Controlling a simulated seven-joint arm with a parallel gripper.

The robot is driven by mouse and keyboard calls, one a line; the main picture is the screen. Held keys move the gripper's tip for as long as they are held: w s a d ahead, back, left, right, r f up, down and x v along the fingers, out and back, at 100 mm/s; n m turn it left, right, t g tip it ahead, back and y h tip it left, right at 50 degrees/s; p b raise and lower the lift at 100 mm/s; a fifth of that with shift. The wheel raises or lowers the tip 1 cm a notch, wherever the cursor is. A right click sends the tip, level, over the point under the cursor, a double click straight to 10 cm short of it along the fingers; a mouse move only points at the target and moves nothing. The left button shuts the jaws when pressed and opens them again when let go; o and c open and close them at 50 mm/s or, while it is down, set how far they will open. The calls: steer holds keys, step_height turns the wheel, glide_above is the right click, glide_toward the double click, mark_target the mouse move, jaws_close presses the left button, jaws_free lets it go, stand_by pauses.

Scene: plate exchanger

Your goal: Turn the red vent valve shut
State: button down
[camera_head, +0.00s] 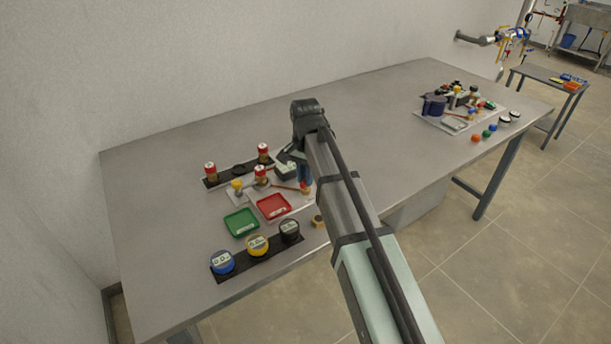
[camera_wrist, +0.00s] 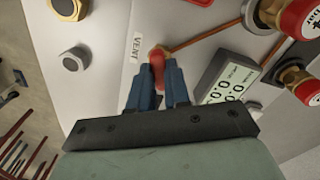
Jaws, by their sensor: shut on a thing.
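The red vent valve handle (camera_wrist: 158,56) shows in the wrist view, beside a white label (camera_wrist: 137,47) that reads VENT. My gripper (camera_wrist: 158,76) has its two blue fingers on either side of the red handle and is shut on it. The lower part of the handle is hidden between the fingers. In the head view my gripper (camera_head: 305,183) points down at the right side of the light panel, and my arm hides part of the valve area. The handle's exact angle is hard to tell.
A small display (camera_wrist: 228,85) stands close right of my fingers. Red-capped valves (camera_wrist: 296,80) and copper-coloured tubes lie further right. A green tray (camera_head: 240,223) and a red tray (camera_head: 273,206) sit in front of the panel. The table's middle is clear.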

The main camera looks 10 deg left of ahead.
steer(key=m, duration=0.5)
steer(key=shift+m, duration=0.3)
stand_by(0.4)
steer(key=c, duration=1.1)
jaws_free()
step_height(320, 180, up, 14)
steer(key=shift+f, duration=0.1)
